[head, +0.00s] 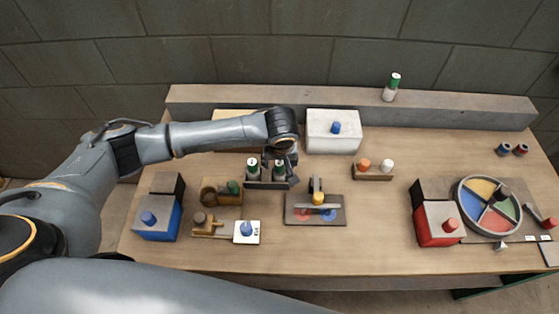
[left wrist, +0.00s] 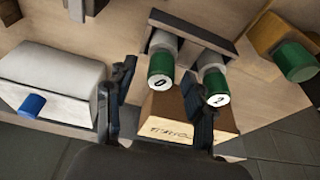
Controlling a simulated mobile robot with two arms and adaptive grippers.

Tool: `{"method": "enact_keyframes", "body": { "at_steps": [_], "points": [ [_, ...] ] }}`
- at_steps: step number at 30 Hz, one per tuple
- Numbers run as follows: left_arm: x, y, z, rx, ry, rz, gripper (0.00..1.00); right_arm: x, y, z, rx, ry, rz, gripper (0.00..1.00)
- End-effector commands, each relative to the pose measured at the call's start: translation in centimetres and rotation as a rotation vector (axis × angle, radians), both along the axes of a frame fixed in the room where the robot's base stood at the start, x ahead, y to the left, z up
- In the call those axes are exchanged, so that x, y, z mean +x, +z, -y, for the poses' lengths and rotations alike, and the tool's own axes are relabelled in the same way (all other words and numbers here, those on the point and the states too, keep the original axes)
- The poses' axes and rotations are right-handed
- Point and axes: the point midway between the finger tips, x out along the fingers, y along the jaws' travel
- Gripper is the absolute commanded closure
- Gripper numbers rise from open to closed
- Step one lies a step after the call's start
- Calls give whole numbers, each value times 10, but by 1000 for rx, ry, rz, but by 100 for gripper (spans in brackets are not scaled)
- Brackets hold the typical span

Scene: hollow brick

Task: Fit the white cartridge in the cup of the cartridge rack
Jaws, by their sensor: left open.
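A dark rack (head: 266,184) holds two upright white cylinders with green bands, one left (head: 253,170) and one right (head: 279,171). In the left wrist view the rack (left wrist: 195,32) is seen from above, and the cylinders' pale tops bear dark marks. My left gripper (head: 284,153) is above the right cylinder; in its wrist view the open fingers (left wrist: 158,78) are either side of that cylinder (left wrist: 160,70). Contact cannot be told. Another white cylinder with a green band (head: 391,88) stands on the back ledge. Which is the task's cartridge is unclear. My right gripper is out of view.
A white box with a blue knob (head: 333,143) stands right of my left gripper, a cardboard box (left wrist: 185,122) behind the rack.

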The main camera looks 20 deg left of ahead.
Motion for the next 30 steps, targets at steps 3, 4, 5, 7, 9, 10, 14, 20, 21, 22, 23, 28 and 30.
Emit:
{"method": "enact_keyframes", "body": {
  "at_steps": [3,4,5,7,9,10,14,20,21,22,23,28,30],
  "points": [
    [-1,8,1,-2,0,1,46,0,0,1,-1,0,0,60],
    [-2,11,2,-3,0,2,46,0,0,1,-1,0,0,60],
    [-3,16,2,-2,-1,2,46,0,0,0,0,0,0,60],
    [-7,28,3,-3,-1,2,46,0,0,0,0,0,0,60],
    [-10,43,5,-4,-2,2,46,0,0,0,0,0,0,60],
    [-12,49,6,-4,-1,3,46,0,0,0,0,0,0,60],
    [-19,76,8,-3,-2,2,46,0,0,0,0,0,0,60],
    [-27,106,11,-2,-1,2,46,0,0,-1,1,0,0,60],
    [-28,109,11,-2,-1,2,46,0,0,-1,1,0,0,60],
    [-29,111,11,-1,-1,2,46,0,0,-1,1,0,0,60],
    [-29,113,11,-1,0,1,46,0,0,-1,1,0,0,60],
    [-30,116,11,-1,0,0,46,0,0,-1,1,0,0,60],
    [-30,116,11,-1,0,0,46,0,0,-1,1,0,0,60]
  ]
}}
